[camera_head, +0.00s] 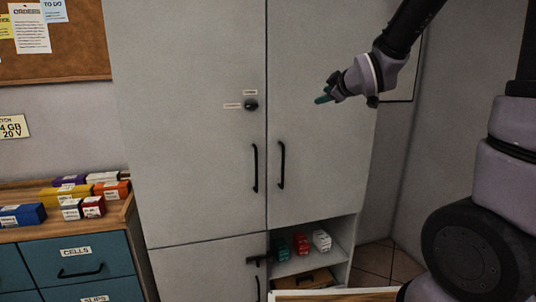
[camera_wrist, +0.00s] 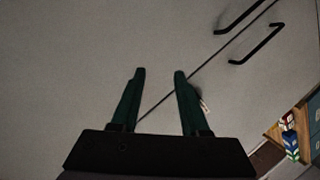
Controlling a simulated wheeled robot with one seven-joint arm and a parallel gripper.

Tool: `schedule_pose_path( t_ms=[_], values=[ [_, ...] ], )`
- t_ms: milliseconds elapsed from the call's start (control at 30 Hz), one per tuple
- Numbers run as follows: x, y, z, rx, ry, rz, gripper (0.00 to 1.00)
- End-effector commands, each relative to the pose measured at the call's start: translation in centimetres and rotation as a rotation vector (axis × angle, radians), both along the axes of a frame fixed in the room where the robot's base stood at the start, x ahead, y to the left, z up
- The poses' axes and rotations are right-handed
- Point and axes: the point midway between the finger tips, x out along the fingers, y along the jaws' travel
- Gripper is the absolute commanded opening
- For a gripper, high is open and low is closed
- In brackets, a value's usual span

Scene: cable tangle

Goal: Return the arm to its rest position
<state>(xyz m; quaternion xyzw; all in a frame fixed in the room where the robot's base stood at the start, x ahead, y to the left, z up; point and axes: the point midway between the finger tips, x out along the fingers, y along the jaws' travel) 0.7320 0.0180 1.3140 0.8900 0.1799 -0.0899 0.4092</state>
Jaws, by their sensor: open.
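My gripper (camera_head: 323,99) is raised at the upper right of the head view, in front of the right door of a grey cabinet (camera_head: 190,100). Its green fingers point left. In the wrist view my gripper (camera_wrist: 158,75) has its two fingers spread apart with nothing between them. Behind them is the plain cabinet face (camera_wrist: 90,50), with the door seam running diagonally. My upper arm comes in from the top right of the head view.
The cabinet has black handles (camera_head: 281,165) and a round knob (camera_head: 251,105). An open shelf (camera_head: 300,264) below holds red, green and white items. A teal drawer unit (camera_head: 85,258) with several coloured boxes stands left. A pale surface edge (camera_head: 335,294) shows at the bottom.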

Motion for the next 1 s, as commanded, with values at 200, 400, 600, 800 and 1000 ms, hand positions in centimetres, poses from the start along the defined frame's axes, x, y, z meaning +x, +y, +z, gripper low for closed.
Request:
schedule_pose_path(
  t_ms=[200, 400, 600, 800, 1000],
  values=[
    [-7.8, -6.5, 1.7, 0.395, 0.314, -0.32, 0.45],
    [-17.1, -8.6, 1.9, 0.737, 0.576, -0.595, 0.45],
    [-24.1, -8.1, 1.6, 0.96, 0.749, -0.785, 0.45],
    [-26.2, -7.6, 1.4, 1.022, 0.804, -0.844, 0.45],
    [-26.2, -7.6, 1.4, 1.022, 0.804, -0.844, 0.45]
  ],
)
